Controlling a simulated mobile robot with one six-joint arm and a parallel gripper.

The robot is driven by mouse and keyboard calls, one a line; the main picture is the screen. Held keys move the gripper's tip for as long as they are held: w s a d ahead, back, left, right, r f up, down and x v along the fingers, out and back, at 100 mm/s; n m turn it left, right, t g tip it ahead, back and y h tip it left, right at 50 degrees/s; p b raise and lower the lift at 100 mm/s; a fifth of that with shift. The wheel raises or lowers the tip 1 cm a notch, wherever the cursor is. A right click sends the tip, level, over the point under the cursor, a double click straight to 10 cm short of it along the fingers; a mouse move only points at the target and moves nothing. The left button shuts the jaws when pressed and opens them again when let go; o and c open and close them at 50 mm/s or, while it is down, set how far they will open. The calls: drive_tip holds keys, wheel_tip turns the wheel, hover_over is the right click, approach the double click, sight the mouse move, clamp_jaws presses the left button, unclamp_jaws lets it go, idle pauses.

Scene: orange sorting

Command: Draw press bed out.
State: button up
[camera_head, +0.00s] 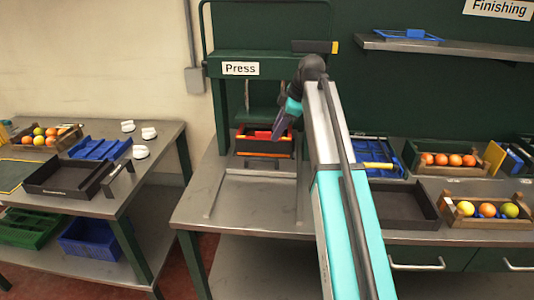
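The green press (273,63), labelled "Press", stands at the back of the middle table. Inside its frame, low down, is an orange-red tray-like piece (248,150), which seems to sit on the press bed. I cannot clearly tell the bed from this piece. A pair of rails (213,196) with a flat bare area between them runs from the press toward the table's front. My gripper (278,133) is at the front of the press, pointing down at the right part of the orange-red piece. Its fingers are small and dark here, and I cannot tell whether they touch or grip it.
The tabletop in front of the press is clear. Right of my arm are a dark tray (405,217), a blue tray (391,158) and wooden fruit crates (455,170). A left table holds a black tray (60,190), blue tray (100,149) and fruit crate (68,134). A shelf (455,49) hangs upper right.

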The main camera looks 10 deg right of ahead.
drive_tip(key=shift+d+f, duration=0.1)
drive_tip(key=shift+d, duration=0.2)
drive_tip(key=p, duration=0.3)
approach(265, 159)
drive_tip(key=shift+a+x, duration=0.15)
drive_tip(key=shift+x, duration=1.85)
drive_tip(key=shift+a+x, duration=0.15)
drive_tip(key=shift+x, duration=1.8)
drive_tip(key=shift+w, duration=0.2)
clamp_jaws()
drive_tip(key=shift+r, duration=0.2)
